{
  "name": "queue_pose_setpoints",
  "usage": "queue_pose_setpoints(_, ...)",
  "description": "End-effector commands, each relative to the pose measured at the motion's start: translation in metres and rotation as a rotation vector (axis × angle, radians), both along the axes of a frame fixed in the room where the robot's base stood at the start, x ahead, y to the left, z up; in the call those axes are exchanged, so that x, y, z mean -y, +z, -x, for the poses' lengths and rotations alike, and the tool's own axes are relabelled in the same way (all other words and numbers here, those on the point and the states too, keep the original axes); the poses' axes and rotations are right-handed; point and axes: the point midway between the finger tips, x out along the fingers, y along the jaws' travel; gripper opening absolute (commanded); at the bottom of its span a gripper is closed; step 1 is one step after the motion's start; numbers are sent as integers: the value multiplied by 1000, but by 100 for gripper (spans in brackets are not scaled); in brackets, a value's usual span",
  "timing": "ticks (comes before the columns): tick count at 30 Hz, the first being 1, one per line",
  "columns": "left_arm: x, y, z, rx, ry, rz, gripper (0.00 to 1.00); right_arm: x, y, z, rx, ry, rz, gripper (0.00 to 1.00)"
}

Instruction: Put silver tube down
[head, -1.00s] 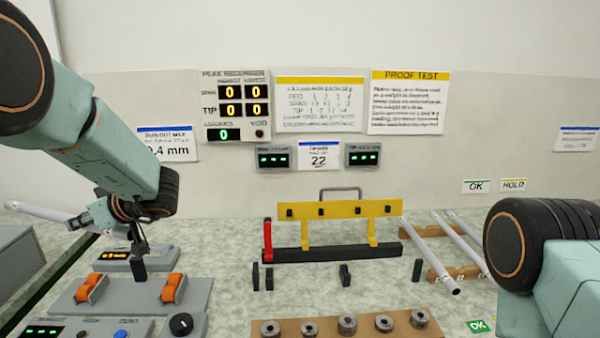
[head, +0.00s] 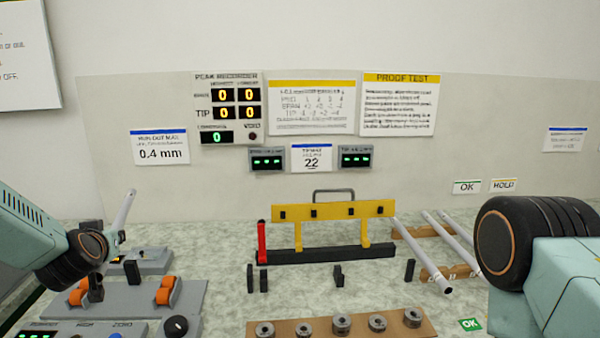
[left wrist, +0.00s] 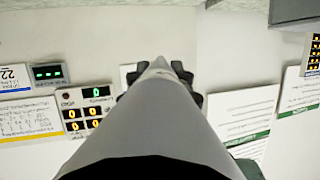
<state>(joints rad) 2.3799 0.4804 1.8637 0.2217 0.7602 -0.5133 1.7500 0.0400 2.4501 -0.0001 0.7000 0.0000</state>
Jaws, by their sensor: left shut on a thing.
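A silver tube (head: 125,212) is held by my left gripper (head: 119,238) at the left in the head view. It is tilted steeply, its upper end above the arm's black joint, which hides its lower part. In the left wrist view the tube (left wrist: 155,125) runs large up the middle, between the dark fingers of the left gripper (left wrist: 160,84), which are shut on it. I cannot tell whether its hidden end touches anything. My right gripper is out of view; only part of that arm shows at the right.
A grey roller stand with orange rollers (head: 165,290) sits below the left arm. A yellow-barred fixture (head: 335,211) stands mid-bench. Silver tubes (head: 422,258) lie on wooden rests (head: 452,272) at the right. A board with several metal collars (head: 342,324) is in front. Grey-green bench shows between.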

Motion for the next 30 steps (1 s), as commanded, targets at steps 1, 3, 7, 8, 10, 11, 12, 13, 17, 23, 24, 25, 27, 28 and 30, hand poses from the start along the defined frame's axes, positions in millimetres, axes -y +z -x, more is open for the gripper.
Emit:
queue_pose_setpoints(1,6,-6,3,-3,-43,3,0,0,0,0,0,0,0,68)
queue_pose_setpoints(3,16,-13,6,-1,-108,2,0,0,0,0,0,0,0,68)
queue_pose_setpoints(7,38,-25,15,0,-232,2,0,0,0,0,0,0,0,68)
queue_pose_setpoints(8,43,-27,18,0,-261,2,0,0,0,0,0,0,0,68)
queue_pose_setpoints(10,57,-34,25,0,-332,2,0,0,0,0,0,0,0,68)
queue_pose_setpoints(11,62,-36,29,0,-363,3,0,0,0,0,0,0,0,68)
queue_pose_setpoints(12,70,-40,34,1,-404,2,0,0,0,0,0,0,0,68)
queue_pose_setpoints(13,76,-42,38,1,-435,3,0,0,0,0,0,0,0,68)
queue_pose_setpoints(17,105,-52,58,2,-577,3,0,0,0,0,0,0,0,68)
queue_pose_setpoints(23,149,-64,98,5,-803,2,0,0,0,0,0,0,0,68)
queue_pose_setpoints(24,158,-65,107,5,-849,3,0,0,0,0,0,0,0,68)
queue_pose_setpoints(25,164,-66,114,7,-882,2,0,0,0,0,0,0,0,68)
queue_pose_setpoints(27,179,-68,130,7,-960,3,0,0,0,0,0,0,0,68)
queue_pose_setpoints(28,185,-68,137,7,-993,1,0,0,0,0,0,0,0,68)
queue_pose_setpoints(30,198,-69,154,8,-1067,0,0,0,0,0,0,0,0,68)
